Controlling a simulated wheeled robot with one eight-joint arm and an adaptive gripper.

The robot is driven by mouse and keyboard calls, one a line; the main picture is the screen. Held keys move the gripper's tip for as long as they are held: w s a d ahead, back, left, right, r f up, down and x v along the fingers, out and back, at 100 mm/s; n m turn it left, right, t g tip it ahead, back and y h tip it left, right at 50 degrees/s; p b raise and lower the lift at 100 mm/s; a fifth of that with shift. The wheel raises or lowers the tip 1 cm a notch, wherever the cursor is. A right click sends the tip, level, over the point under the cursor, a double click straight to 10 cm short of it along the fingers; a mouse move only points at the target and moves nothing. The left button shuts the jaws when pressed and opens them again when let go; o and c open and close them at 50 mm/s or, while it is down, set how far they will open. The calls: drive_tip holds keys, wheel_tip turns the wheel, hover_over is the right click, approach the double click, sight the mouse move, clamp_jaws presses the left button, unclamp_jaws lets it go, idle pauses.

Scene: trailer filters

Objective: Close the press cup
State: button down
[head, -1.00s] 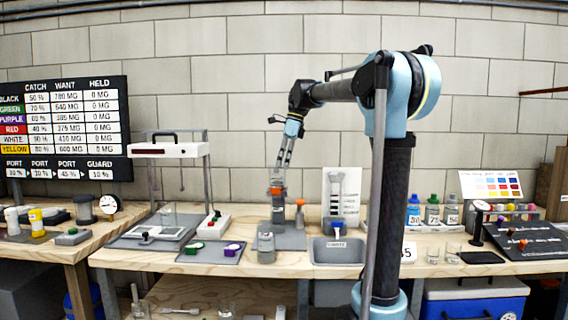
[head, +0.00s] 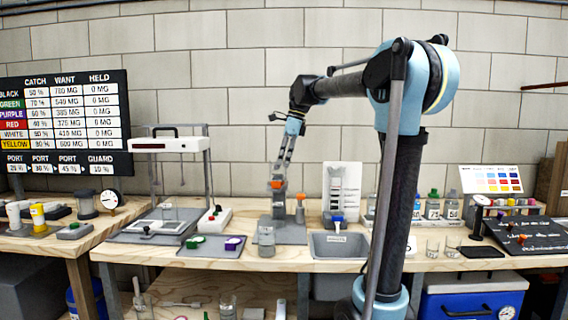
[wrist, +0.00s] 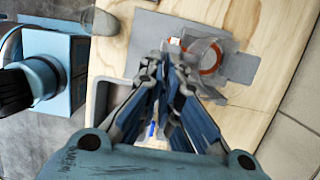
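The press stands on a grey base plate (head: 290,236) in the middle of the bench. An orange-and-grey part (head: 278,186) sits at its top, with a grey stem below. A grey, cup-like vessel (head: 266,238) stands at the front of the plate; I cannot tell if it is the press cup or if it is closed. My gripper (head: 278,178) points down with its fingertips at the orange part. In the wrist view, a round part with an orange rim (wrist: 218,52) lies just beyond my fingers. The fingers (wrist: 172,62) hide what is between them, and contact is unclear.
A sink (head: 338,246) is right of the press. An orange-topped grey post (head: 300,208) stands close beside it. A tray with green and purple pieces (head: 212,246) and a scale (head: 160,226) are left. A white graduated panel (head: 341,190) stands behind the sink.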

drive_tip(key=v, duration=1.3)
drive_tip(key=s+d+f+n+t+h, duration=0.1)
drive_tip(key=s+d+f+n, duration=0.45)
drive_tip(key=s+f, duration=0.7)
drive_tip(key=s+d+f+n+t+h, duration=0.1)
drive_tip(key=s+d+f+n, duration=0.55)
drive_tip(key=f, duration=1.15)
drive_tip(key=s+d+f+n+t+h, duration=0.1)
drive_tip(key=s+d+f+n, duration=0.45)
drive_tip(key=s+f, duration=0.8)
drive_tip(key=w+a+r+m+g+y, duration=0.1)
drive_tip(key=w+a+r+m, duration=0.5)
drive_tip(key=w+r, duration=0.75)
drive_tip(key=w+a+r+m+g+y, duration=0.15)
drive_tip(key=w+a+r+m, duration=0.65)
drive_tip(key=r, duration=0.9)
drive_tip(key=w+a+r+m+g+y, duration=0.1)
drive_tip(key=w+a+r+m, duration=0.25)
drive_tip(key=w+r, duration=1.05)
drive_tip(key=s+x, duration=0.1)
drive_tip(key=x, duration=1.1)
drive_tip(key=shift+f, duration=0.25)
drive_tip(key=shift+h, duration=0.25)
